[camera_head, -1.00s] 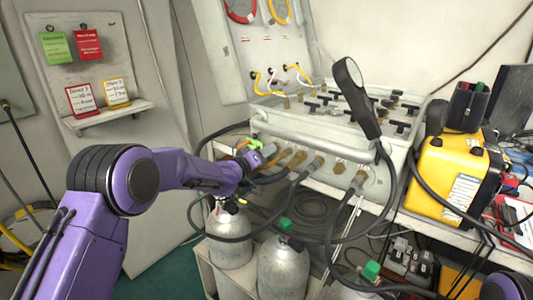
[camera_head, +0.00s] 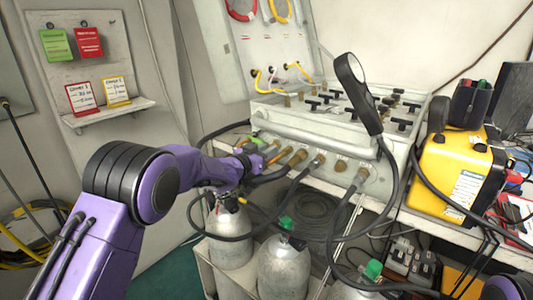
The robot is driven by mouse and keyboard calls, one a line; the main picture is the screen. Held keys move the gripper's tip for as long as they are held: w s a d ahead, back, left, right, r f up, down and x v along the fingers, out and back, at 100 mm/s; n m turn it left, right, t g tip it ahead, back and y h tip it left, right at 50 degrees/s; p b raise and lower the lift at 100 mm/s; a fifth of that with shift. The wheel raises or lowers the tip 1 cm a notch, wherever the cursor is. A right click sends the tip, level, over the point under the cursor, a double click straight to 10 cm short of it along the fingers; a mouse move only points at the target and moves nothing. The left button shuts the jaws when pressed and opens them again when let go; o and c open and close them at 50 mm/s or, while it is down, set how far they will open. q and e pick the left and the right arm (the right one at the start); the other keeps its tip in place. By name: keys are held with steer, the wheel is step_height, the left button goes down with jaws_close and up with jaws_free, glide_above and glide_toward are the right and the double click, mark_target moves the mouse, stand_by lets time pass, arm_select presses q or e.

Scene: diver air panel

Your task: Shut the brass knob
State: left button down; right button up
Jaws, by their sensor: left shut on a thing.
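The air panel (camera_head: 318,140) is a grey sloped case on the bench, with black T-handles on top and brass fittings along its front face. My left gripper (camera_head: 262,157) is at the left end of this front row. It is shut on what looks like the brass knob there, which the fingers and wrist mostly hide. Another brass fitting (camera_head: 298,157) shows just right of the gripper. My right gripper is out of view.
Black hoses (camera_head: 345,215) loop from the front fittings. Grey cylinders (camera_head: 283,268) stand below. A yellow case (camera_head: 446,175) is at the right. A green piece (camera_head: 257,140) is close above my left gripper.

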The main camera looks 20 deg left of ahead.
arm_select(q)
steer(key=m+b, duration=0.2)
steer(key=m, duration=0.2)
steer(key=shift+f+m, duration=0.1)
steer(key=shift+m, duration=0.2)
stand_by(0.3)
steer(key=c, duration=1.2)
jaws_free()
steer(key=b+v, duration=0.1)
steer(key=v, duration=0.9)
steer(key=shift+s, duration=0.3)
